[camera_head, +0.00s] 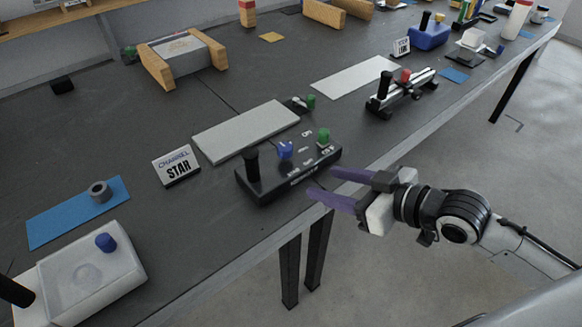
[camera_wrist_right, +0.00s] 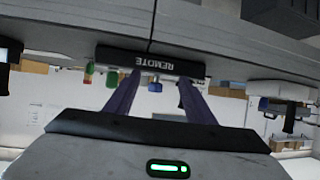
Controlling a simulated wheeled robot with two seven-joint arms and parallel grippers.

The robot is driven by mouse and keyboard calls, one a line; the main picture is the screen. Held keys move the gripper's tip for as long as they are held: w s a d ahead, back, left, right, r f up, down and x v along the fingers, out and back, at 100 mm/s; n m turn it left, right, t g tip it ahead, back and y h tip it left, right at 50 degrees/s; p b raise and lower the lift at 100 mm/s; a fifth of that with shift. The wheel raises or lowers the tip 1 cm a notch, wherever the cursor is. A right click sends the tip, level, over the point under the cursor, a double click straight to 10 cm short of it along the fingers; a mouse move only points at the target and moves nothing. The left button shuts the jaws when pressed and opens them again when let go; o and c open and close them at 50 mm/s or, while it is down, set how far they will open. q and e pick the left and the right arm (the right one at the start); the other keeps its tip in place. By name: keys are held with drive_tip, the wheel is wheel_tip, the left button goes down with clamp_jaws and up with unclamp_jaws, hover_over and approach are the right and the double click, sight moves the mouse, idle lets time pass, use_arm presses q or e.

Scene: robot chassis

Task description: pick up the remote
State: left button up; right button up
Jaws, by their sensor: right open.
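The remote (camera_head: 290,177) is a black box with a black stick, a blue knob and a green knob on top. It sits near the table's front edge in the head view. The right wrist view shows its side lettered REMOTE (camera_wrist_right: 150,62), with the picture upside down. My right gripper (camera_head: 321,182) is open, its two purple fingers pointing at the remote's right front side. In the right wrist view the fingers (camera_wrist_right: 159,76) reach toward the lettered side, one on either side of the lettering. Whether they touch it, I cannot tell. My left gripper is not in view.
A grey flat plate (camera_head: 245,131) lies just behind the remote, and a CHANNEL STAR sign (camera_head: 176,166) stands to its left. A grey box with a blue knob (camera_head: 90,275) is at the front left. A black and silver device (camera_head: 402,96) stands further right along the dark table (camera_head: 225,225).

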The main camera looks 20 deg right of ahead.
sight(291, 152)
wheel_tip(291, 152, up, 4)
drive_tip(key=w+y, duration=0.1)
drive_tip(key=w, duration=0.1)
drive_tip(key=shift+n+t, duration=0.3)
drive_tip(key=x, duration=0.9)
drive_tip(key=shift+w+a, duration=0.3)
drive_tip(key=shift+r, duration=0.1)
clamp_jaws()
drive_tip(key=shift+r, duration=0.1)
